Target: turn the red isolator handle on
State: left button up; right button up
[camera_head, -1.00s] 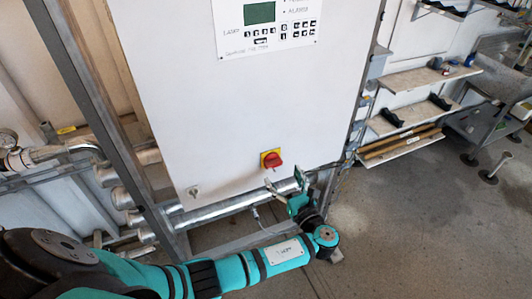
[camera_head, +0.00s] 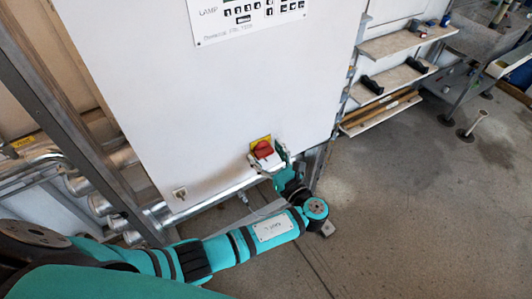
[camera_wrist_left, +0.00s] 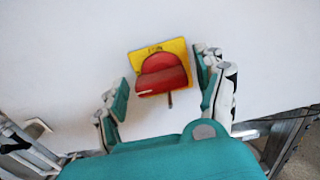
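The red isolator handle (camera_head: 263,149) sits on a yellow square plate (camera_head: 260,141) on the front of the white cabinet. In the left wrist view the red handle (camera_wrist_left: 160,76) on its yellow plate (camera_wrist_left: 178,46) lies between and just beyond my fingers. My left gripper (camera_head: 268,162) is at the handle; in the left wrist view the left gripper (camera_wrist_left: 163,88) is open, one finger on each side of the handle. A gap shows on the left side; the right finger is close to the plate's edge, and contact cannot be told. My right gripper is not seen.
The white cabinet (camera_head: 220,95) fills the middle, with a labelled panel (camera_head: 240,14) at its top and a small lock (camera_head: 180,193) low on its door. Silver pipes (camera_head: 205,204) run below.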

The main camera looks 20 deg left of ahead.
pick_arm(q)
jog(key=shift+a, duration=0.1)
jog(key=c, duration=1)
jog(key=shift+o, duration=0.2)
jog(key=m+p, duration=0.2)
jog(key=p, duration=0.1)
jog(key=shift+w+r, duration=0.1)
jog(key=shift+r, duration=0.15)
jog(key=shift+m+p, duration=0.5)
jog(key=shift+p, duration=0.1)
jog(key=shift+f+m+p, duration=0.15)
jog(key=shift+m+p, duration=0.35)
jog(key=shift+m, duration=0.5)
jog(key=shift+w+m, duration=0.1)
jog(key=shift+m, duration=0.8)
jog(key=o, duration=1.2)
jog(key=shift+f, duration=0.1)
jog(key=shift+c, duration=0.2)
